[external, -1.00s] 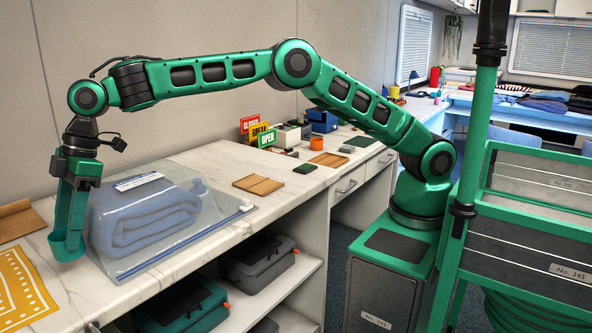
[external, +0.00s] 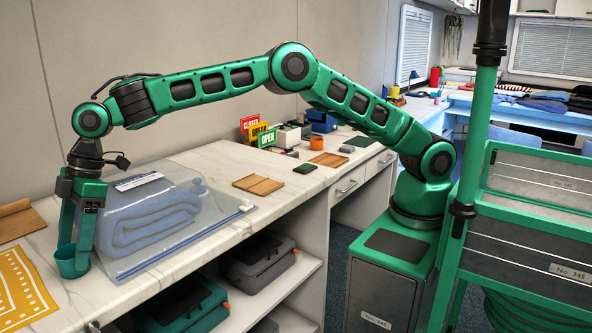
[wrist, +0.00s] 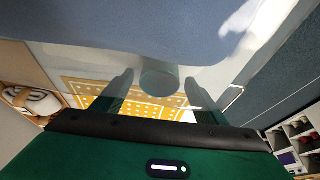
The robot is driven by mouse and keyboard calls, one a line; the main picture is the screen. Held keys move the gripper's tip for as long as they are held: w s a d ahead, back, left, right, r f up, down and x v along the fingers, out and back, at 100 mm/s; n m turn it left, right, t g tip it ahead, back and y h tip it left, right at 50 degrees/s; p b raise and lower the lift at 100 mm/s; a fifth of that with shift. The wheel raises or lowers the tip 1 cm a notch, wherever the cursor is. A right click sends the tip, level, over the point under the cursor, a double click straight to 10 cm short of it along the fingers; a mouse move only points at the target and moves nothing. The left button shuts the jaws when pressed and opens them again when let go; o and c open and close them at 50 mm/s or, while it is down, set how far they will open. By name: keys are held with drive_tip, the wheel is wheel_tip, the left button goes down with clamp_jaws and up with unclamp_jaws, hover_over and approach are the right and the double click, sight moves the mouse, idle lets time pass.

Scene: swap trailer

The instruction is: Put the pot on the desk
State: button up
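The pot (external: 72,264) is a small teal cup, upright on the white marbled desk (external: 215,155), beside the near left corner of the clear bag. My gripper (external: 76,240) points down over it with its two fingers spread. In the wrist view the pot (wrist: 160,80) shows between the fingertips (wrist: 158,92), with a gap on each side. The gripper is open. The pot's base is partly hard to make out in the wrist view.
A clear zip bag with a folded blue towel (external: 150,215) lies right of the gripper. A yellow patterned sheet (external: 22,290) lies at the left, with a brown folder (external: 18,220) behind. A wooden board (external: 258,185) and signs (external: 262,133) are farther along.

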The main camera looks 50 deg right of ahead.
drive_tip(key=v, duration=1.2)
drive_tip(key=shift+d+r, duration=0.1)
drive_tip(key=shift+r, duration=0.1)
